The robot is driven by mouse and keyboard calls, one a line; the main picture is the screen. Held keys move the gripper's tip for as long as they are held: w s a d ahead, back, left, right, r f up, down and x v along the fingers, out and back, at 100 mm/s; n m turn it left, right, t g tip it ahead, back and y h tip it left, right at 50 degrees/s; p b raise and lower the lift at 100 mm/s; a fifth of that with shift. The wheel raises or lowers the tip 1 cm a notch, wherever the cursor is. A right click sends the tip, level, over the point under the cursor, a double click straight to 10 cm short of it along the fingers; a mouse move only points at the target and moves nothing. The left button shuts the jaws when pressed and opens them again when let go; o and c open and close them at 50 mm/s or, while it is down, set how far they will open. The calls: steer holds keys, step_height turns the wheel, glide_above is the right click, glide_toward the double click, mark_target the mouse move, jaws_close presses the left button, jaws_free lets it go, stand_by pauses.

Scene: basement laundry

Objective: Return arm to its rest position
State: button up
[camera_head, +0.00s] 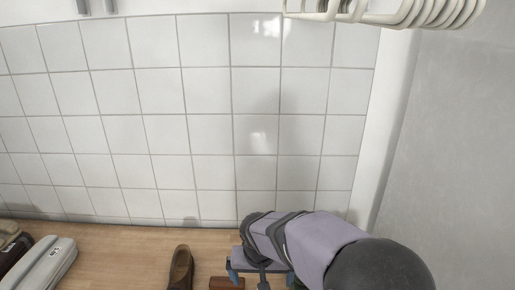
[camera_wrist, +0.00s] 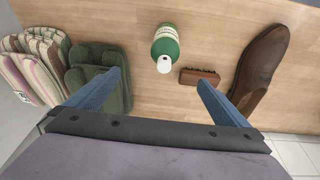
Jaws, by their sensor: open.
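My gripper (camera_wrist: 159,78) is open, its two blue fingers spread wide with nothing held between them. In the head view my gripper (camera_head: 262,278) is low in the picture, right of centre, over the wooden surface, partly hidden by my own wrist. In the wrist view a green bottle (camera_wrist: 166,42) with a white cap lies ahead of the gap between the fingers, apart from both. A brown brush (camera_wrist: 199,76) is just beyond the right fingertip; it also shows in the head view (camera_head: 226,283).
A brown shoe (camera_wrist: 261,65) lies right of the brush, also seen in the head view (camera_head: 180,268). Green folded cloth (camera_wrist: 108,58) and striped cloth (camera_wrist: 38,65) are left. A pale labelled object (camera_head: 42,263) is far left. White hanging rods (camera_head: 400,12) are overhead before the tiled wall (camera_head: 150,100).

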steer(key=s+d+r+g+p, duration=0.1)
steer(key=s+d+p, duration=0.1)
steer(key=s+d, duration=0.5)
steer(key=s+d+r+g+p, duration=0.1)
steer(key=s+d+g, duration=0.1)
steer(key=s+d, duration=0.5)
steer(key=s, duration=0.5)
steer(key=shift+y+p, duration=0.3)
steer(key=shift+p, duration=0.1)
